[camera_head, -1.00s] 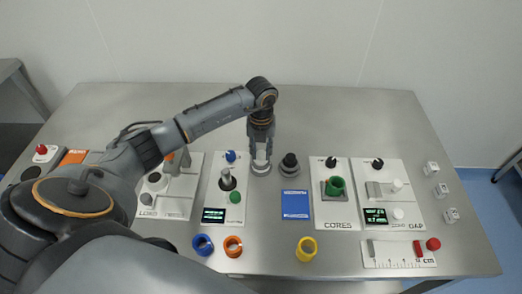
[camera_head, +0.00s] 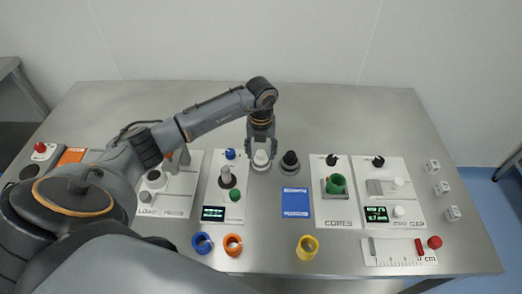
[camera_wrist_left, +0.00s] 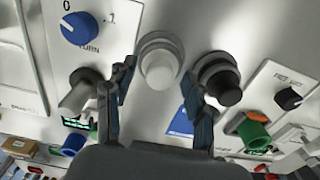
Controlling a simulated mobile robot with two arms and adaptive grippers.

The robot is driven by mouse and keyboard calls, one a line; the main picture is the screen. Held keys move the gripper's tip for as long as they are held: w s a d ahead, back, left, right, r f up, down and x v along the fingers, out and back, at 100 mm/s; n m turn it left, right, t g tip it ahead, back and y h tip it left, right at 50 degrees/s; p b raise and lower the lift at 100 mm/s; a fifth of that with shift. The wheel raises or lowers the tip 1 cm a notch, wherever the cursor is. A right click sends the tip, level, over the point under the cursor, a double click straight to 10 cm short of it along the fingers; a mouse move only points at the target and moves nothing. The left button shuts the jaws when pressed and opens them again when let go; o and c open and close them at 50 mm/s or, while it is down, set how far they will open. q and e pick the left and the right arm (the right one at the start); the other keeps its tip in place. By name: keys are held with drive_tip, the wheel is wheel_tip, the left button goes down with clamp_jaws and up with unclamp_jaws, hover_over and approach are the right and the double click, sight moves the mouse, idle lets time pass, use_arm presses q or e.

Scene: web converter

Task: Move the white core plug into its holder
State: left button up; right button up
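The white core plug (camera_head: 261,158) stands upright in a round grey metal holder at the middle back of the table. In the left wrist view the plug (camera_wrist_left: 159,68) shows its white top, with the ring-shaped holder (camera_wrist_left: 158,42) around its base. My left gripper (camera_head: 261,147) is right above and around the plug. Its two fingers are spread on either side, and in the wrist view there are gaps between the fingers (camera_wrist_left: 160,105) and the plug. A black plug (camera_head: 290,157) stands in a similar round base just to the right. My right gripper is not in view.
A blue card (camera_head: 295,203) lies in front of the black plug. Panels with knobs and displays stand left and right. Blue (camera_head: 202,243), orange (camera_head: 233,245) and yellow (camera_head: 307,248) rings lie near the front edge. The back of the table is clear.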

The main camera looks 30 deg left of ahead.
use_arm(q)
drive_tip(key=shift+r, duration=0.2)
wheel_tip(320, 180, up, 12)
drive_tip(key=shift+f, duration=0.2)
idle(0.6)
